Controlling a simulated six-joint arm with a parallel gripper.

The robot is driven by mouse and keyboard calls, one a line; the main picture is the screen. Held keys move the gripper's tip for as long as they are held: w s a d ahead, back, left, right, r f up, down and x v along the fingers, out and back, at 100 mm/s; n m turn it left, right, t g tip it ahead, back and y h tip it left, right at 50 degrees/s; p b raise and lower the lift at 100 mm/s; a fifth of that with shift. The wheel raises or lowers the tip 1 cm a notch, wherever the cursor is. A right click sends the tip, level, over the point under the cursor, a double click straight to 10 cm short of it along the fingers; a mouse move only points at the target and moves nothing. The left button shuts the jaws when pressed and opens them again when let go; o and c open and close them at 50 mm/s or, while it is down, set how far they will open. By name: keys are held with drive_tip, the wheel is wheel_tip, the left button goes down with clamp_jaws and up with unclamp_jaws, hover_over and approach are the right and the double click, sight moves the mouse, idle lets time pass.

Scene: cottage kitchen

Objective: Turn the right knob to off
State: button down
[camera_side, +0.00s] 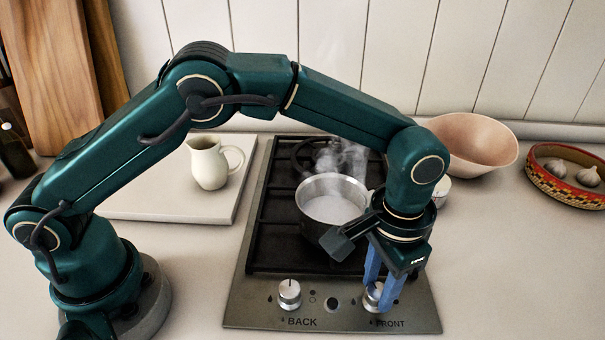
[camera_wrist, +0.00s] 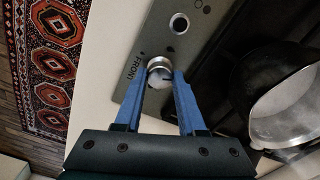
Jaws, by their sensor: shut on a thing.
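The right knob (camera_side: 371,296) is a silver dial above the word FRONT on the stove's front panel (camera_side: 260,313). My gripper (camera_side: 379,297) points down with its two blue fingers shut on the right knob, one on each side. In the wrist view the knob (camera_wrist: 159,66) sits between the fingertips of my gripper (camera_wrist: 162,78). A dark mark shows on the knob there, but its exact setting is hard to read. The left knob (camera_side: 289,294), above the word BACK, has its line pointing up and stands free.
A steaming metal pot (camera_side: 331,201) stands on the stove behind my gripper. A cream jug (camera_side: 209,163) stands on a white board (camera_side: 165,206) at left. A pink bowl (camera_side: 471,143) and a patterned bowl (camera_side: 566,176) with garlic are at right.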

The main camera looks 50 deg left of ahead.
sight(377, 291)
drive_tip(key=m, duration=0.5)
idle(0.6)
drive_tip(key=c, duration=0.5)
unclamp_jaws()
drive_tip(key=shift+r, duration=0.1)
drive_tip(key=shift+r, duration=2.5)
